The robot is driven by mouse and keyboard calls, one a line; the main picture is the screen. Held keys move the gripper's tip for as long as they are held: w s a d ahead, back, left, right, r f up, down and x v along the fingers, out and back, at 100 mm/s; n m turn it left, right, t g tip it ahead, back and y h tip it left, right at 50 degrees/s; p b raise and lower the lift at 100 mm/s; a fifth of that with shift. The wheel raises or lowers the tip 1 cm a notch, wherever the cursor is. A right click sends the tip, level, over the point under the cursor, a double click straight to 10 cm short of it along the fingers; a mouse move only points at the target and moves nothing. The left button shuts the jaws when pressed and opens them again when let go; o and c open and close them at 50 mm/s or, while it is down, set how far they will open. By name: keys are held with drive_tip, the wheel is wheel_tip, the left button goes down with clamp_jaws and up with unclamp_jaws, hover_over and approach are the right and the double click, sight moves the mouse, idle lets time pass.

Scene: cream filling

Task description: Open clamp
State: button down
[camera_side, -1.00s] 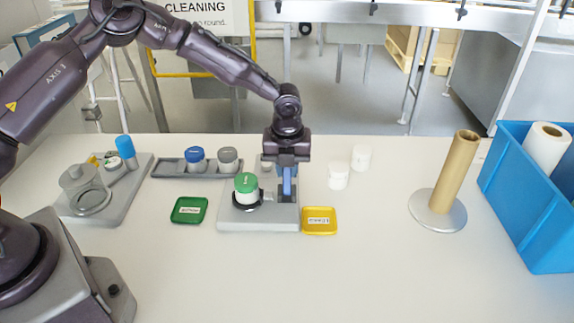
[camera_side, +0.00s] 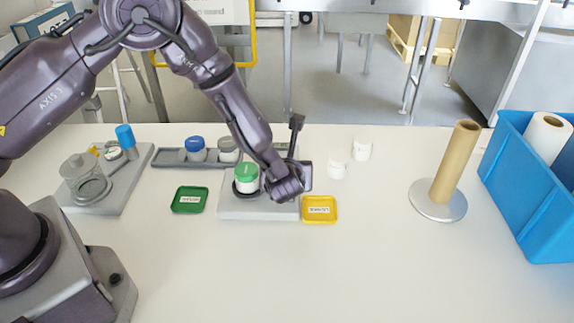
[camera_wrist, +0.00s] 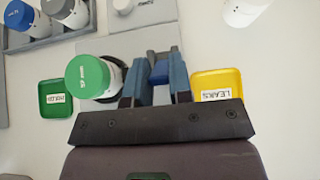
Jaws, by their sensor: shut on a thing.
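A white jar with a green lid (camera_side: 246,174) stands upright in a holder on the grey base plate (camera_side: 240,209); in the wrist view the jar (camera_wrist: 92,77) is left of my fingers. My gripper (camera_wrist: 160,62) has its two fingers on either side of the blue clamp handle (camera_wrist: 159,72) and is shut on it. In the side view my gripper (camera_side: 300,176) lies tilted low over the right part of the base plate. There my wrist hides the fingers, the handle and most of the clamp.
A green tray (camera_side: 177,206) and a yellow tray (camera_side: 320,219) flank the base plate. A grey rack (camera_side: 170,163) with blue-lidded and grey-lidded jars stands behind. White jars (camera_side: 337,168), a cardboard tube on a stand (camera_side: 458,163) and a blue bin (camera_side: 545,220) are right. The front table is clear.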

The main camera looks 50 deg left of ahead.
drive_tip(key=shift+s+d+f+t+y, duration=0.15)
drive_tip(key=shift+t+y, duration=0.25)
idle(0.3)
drive_tip(key=c, duration=1)
unclamp_jaws()
drive_tip(key=v, duration=1.3)
drive_tip(key=shift+s+d+f, duration=0.1)
drive_tip(key=shift+f, duration=0.1)
